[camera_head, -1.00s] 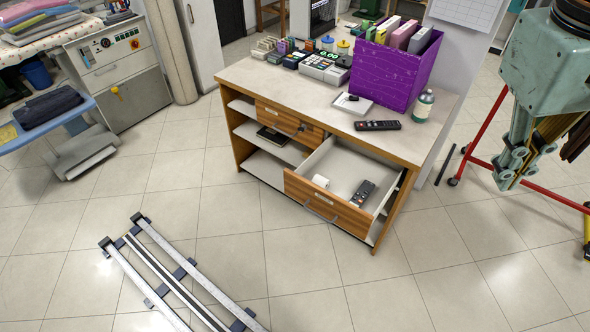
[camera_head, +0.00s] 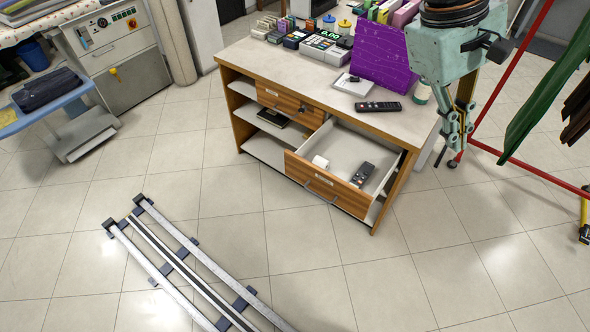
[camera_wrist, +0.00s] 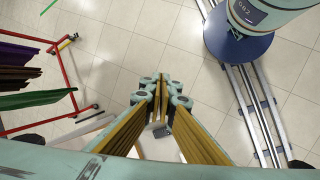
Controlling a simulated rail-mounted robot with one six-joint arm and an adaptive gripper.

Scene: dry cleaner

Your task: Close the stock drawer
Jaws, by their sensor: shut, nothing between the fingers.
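A wooden-fronted drawer (camera_head: 325,187) with a bar handle stands pulled out from the desk (camera_head: 262,62). A white roll (camera_head: 320,161) and a dark remote (camera_head: 362,174) lie in it. Another wood-fronted drawer (camera_head: 283,104), upper left, sits in the desk; it looks shut. The labels are too small to read. My gripper (camera_head: 449,162) hangs pointing down beside the desk's right end, right of the open drawer and apart from its front. It is shut and empty.
A purple box (camera_head: 384,58), a remote (camera_head: 378,106) and a card terminal crowd the desktop. A red garment rack (camera_head: 520,165) stands right of my gripper. Floor rails (camera_head: 190,265) lie in front. The tiled floor before the drawer is clear.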

